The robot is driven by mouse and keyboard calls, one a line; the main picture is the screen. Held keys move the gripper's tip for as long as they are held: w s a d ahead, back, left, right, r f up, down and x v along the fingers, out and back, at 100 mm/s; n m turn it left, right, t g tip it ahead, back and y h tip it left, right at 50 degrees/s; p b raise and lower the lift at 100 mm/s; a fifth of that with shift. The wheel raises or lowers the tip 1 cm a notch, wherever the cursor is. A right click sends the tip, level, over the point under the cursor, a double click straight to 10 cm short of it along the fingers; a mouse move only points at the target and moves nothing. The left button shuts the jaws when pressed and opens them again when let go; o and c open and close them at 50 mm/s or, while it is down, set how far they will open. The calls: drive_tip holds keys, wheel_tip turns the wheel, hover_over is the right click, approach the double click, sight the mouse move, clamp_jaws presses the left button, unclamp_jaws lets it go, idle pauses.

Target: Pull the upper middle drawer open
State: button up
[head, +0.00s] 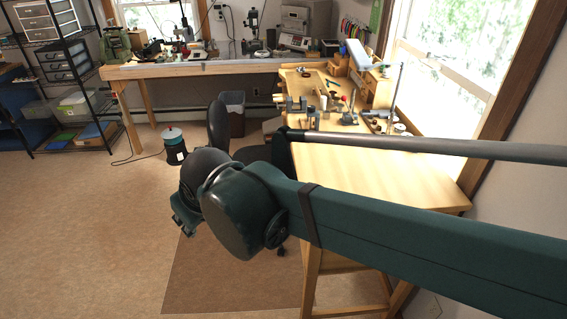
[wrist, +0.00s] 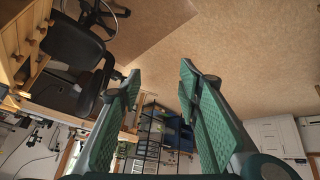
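My gripper (wrist: 158,82) shows in the wrist view with its two green padded fingers spread wide and nothing between them. In the head view its dark end (head: 184,222) hangs over the open floor, partly hidden behind my arm. No drawer is near the fingers. A white cabinet (wrist: 272,138) stands far off at the lower right of the wrist view; its drawer fronts are too small to make out. I cannot tell which drawer is the upper middle one.
The wooden workbench (head: 405,165) holds tools at the right, by the window. An office chair (head: 218,125) stands beside it. A black wire shelf (head: 88,75) with small drawer units stands at the left. The tan floor (head: 75,230) at the left is clear.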

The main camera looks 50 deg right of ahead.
drive_tip(key=w+d+f+g+h, duration=0.2)
drive_tip(key=w+d+h, duration=0.1)
drive_tip(key=w+d, duration=0.6)
drive_tip(key=w+d+f+m+g+h, duration=0.1)
drive_tip(key=w+d+f+g+h, duration=0.15)
drive_tip(key=w+d, duration=0.65)
drive_tip(key=w+d+f+g+h, duration=0.1)
drive_tip(key=w+d+h, duration=0.35)
drive_tip(key=d, duration=0.85)
drive_tip(key=w+d+f+m+g+h, duration=0.1)
drive_tip(key=w+d+f+g+h, duration=0.2)
drive_tip(key=d+f, duration=0.7)
drive_tip(key=s+d+f+m+g+h, duration=0.1)
drive_tip(key=d+f+m+g+h, duration=0.1)
drive_tip(key=d+f+g, duration=0.3)
drive_tip(key=shift+s+d+f+m, duration=0.4)
drive_tip(key=shift+d+f, duration=1.55)
drive_tip(key=shift+f, duration=1.05)
drive_tip(key=b+x, duration=0.1)
drive_tip(key=x, duration=0.6)
drive_tip(key=shift+d, duration=0.4)
